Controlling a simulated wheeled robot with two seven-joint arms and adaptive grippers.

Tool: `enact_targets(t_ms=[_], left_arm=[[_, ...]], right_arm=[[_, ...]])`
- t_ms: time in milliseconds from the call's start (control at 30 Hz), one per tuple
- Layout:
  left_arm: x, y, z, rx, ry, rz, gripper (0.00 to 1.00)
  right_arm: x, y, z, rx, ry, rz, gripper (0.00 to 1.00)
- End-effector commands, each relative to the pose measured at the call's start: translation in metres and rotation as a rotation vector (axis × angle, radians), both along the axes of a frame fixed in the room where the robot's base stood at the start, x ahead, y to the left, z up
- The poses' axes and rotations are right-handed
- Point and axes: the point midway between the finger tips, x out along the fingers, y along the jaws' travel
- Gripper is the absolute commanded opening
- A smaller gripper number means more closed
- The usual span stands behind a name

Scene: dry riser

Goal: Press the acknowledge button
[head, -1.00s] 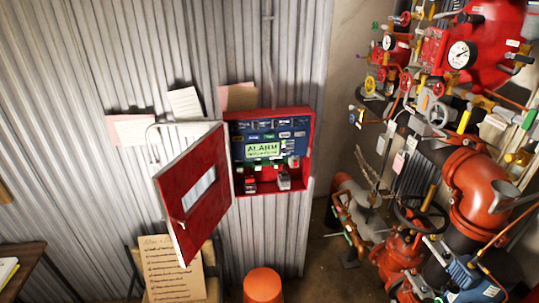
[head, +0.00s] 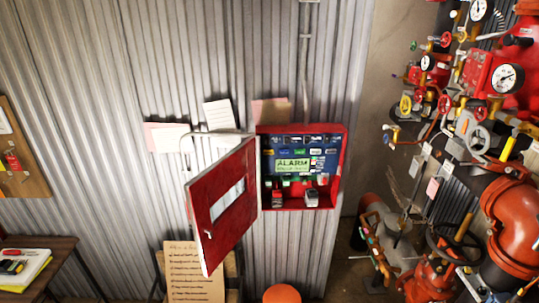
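The red alarm panel box (head: 340,170) hangs on the corrugated wall near the middle of the head view. Its red door (head: 222,200) with a small window stands open, swung to the left. Inside is a dark blue face (head: 268,152) with rows of small buttons and a green display (head: 291,165) reading ALARM. Coloured buttons and two small blocky parts sit along the bottom. Which one is the acknowledge button is too small to tell. Neither of my grippers shows in the head view.
Red pipes, valves and gauges (head: 508,78) crowd the right side. A wooden table (head: 45,255) with papers stands at the lower left. A handwritten board (head: 193,275) leans below the door. An orange rounded object (head: 282,293) is at the bottom edge.

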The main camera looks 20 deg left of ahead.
Motion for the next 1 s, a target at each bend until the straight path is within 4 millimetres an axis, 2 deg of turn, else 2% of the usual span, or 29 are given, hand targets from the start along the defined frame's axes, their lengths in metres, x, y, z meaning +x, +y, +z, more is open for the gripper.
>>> enact_targets(t_ms=[300, 1000], left_arm=[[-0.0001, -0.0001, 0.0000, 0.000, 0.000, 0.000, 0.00], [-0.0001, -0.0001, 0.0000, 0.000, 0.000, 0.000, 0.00]], right_arm=[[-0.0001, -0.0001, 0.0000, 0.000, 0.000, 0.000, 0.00], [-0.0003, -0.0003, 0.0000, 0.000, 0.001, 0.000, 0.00]])
